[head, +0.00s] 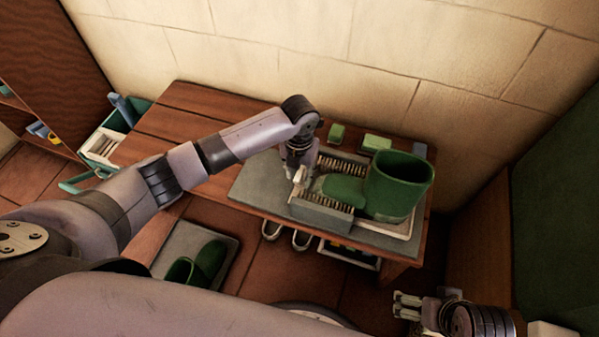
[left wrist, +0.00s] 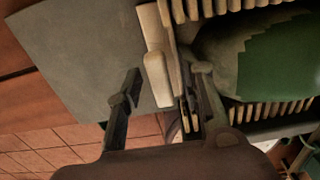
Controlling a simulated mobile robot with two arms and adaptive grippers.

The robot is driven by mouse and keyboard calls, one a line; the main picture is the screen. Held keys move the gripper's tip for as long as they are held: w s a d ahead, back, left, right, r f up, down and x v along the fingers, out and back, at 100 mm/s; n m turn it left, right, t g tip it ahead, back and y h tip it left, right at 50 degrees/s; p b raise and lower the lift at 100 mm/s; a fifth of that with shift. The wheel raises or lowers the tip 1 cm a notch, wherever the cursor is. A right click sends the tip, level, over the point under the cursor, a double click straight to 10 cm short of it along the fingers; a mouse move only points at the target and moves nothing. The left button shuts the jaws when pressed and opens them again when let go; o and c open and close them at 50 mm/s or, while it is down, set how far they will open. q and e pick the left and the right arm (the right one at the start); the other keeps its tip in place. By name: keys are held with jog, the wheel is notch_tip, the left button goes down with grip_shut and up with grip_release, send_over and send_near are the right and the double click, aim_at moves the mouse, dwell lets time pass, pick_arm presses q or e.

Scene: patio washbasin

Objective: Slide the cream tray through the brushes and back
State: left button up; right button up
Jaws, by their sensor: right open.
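The cream tray (head: 408,229) lies on a grey mat on the wooden table, with a green boot (head: 398,185) upright on it. The boot's toe lies between two rows of brushes (head: 325,203), which hide part of the tray. My left gripper (head: 297,178) points down at the tray's left end. In the left wrist view, its fingers (left wrist: 160,100) are spread with the cream handle (left wrist: 156,78) between them; a gap shows at the left finger. My right gripper (head: 407,305) is open and empty, low at the right, away from the table.
Two green blocks (head: 376,143) stand at the table's back edge. The grey mat (head: 258,186) is bare to the left of the brushes. A teal crate (head: 103,146) stands left of the table. Another pair of green boots (head: 200,264) is on the floor in front.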

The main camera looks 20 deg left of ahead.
pick_arm(q)
grip_shut()
dwell(0.3)
dwell(0.5)
